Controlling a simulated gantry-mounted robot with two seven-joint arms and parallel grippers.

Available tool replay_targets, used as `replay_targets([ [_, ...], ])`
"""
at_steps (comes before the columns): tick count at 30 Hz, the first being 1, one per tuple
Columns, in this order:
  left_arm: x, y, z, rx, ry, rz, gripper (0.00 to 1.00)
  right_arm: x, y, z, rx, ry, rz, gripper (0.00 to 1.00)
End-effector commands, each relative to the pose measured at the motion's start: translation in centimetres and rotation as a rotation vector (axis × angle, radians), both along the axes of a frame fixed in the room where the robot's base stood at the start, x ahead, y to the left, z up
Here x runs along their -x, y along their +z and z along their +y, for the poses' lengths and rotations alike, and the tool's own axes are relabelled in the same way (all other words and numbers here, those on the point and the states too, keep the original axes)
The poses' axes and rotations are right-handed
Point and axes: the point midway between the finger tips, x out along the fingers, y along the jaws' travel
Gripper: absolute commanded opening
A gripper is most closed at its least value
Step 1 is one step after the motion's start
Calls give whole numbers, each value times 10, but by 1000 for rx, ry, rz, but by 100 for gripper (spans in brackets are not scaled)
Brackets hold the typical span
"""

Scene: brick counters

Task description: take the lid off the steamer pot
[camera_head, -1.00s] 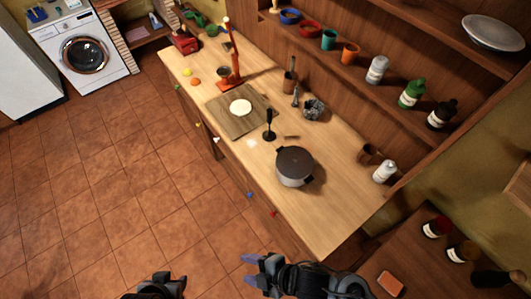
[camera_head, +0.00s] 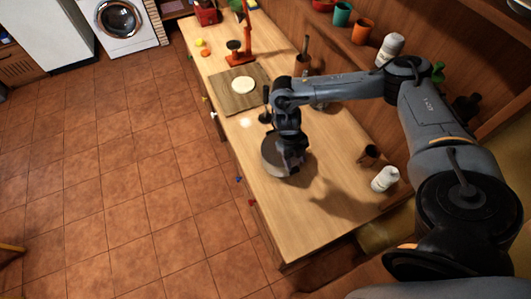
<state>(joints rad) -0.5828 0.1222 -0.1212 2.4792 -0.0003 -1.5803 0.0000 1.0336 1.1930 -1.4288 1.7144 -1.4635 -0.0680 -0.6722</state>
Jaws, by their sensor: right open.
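The steamer pot (camera_head: 271,165) stands on the wooden counter, a grey round pot with a dark lid. My right arm reaches in from the right, and my right gripper (camera_head: 291,163) is over the pot, pointing down at its lid. The gripper is open. It covers much of the lid, so the lid's knob is hidden and I cannot tell whether the fingers touch it. My left gripper is out of view.
A white bottle (camera_head: 385,179) and a brown cup (camera_head: 368,155) stand to the right. The counter's front right part (camera_head: 300,225) is clear.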

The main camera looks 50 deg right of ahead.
Motion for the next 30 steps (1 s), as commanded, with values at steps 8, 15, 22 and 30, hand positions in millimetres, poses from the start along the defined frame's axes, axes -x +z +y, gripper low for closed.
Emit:
replay_targets([
  [8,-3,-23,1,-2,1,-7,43,-63,57,-57,64,-102,-210,52],
  [15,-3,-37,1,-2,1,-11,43,-83,62,-59,62,-108,-272,52],
  [22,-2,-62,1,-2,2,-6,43,-83,33,-59,62,-108,-274,52],
  [30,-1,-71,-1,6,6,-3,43,-83,21,-59,62,-107,-275,52],
])
